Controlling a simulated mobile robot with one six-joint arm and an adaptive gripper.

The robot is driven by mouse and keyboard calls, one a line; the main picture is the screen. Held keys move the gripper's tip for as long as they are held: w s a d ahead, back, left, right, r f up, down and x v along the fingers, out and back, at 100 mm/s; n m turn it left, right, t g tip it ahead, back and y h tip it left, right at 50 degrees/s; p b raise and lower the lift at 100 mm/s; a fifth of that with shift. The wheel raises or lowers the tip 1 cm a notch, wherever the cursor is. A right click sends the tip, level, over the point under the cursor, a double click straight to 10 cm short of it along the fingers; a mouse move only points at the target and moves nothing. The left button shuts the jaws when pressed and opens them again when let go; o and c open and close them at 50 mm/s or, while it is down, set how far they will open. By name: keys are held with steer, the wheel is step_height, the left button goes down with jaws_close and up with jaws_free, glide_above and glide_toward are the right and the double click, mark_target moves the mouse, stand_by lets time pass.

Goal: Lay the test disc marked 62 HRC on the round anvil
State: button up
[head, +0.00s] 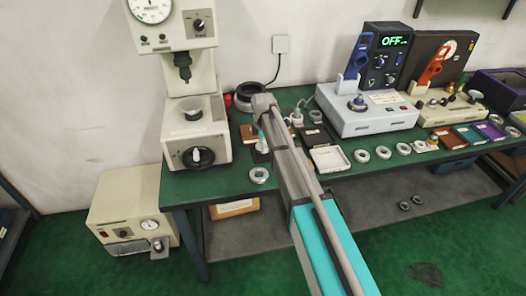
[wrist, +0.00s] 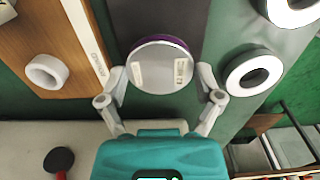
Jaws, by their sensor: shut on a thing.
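In the wrist view my gripper (wrist: 160,82) is shut on a round silver disc (wrist: 158,66) with a purple edge at its far side. The two pale fingers press it from left and right. In the head view my gripper (head: 263,138) is over the bench, right of the hardness tester (head: 190,65); the disc is not clear there. The tester's round anvil (head: 192,113) stands below its spindle, apart from my gripper. I see nothing lying on the anvil.
A bearing ring (head: 259,175) lies near the bench's front left edge. A white tray (head: 329,158) and several rings stand right of my arm. A black ring-shaped thing (head: 257,97) lies behind my gripper. Grey and cream instruments (head: 365,115) fill the bench's right side.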

steer(key=shift+f+b, duration=0.65)
steer(key=shift+f, duration=0.35)
steer(key=shift+f, duration=0.15)
steer(key=o, duration=1.1)
step_height(320, 180, up, 12)
steer(key=p, duration=1.2)
steer(key=shift+r, duration=0.2)
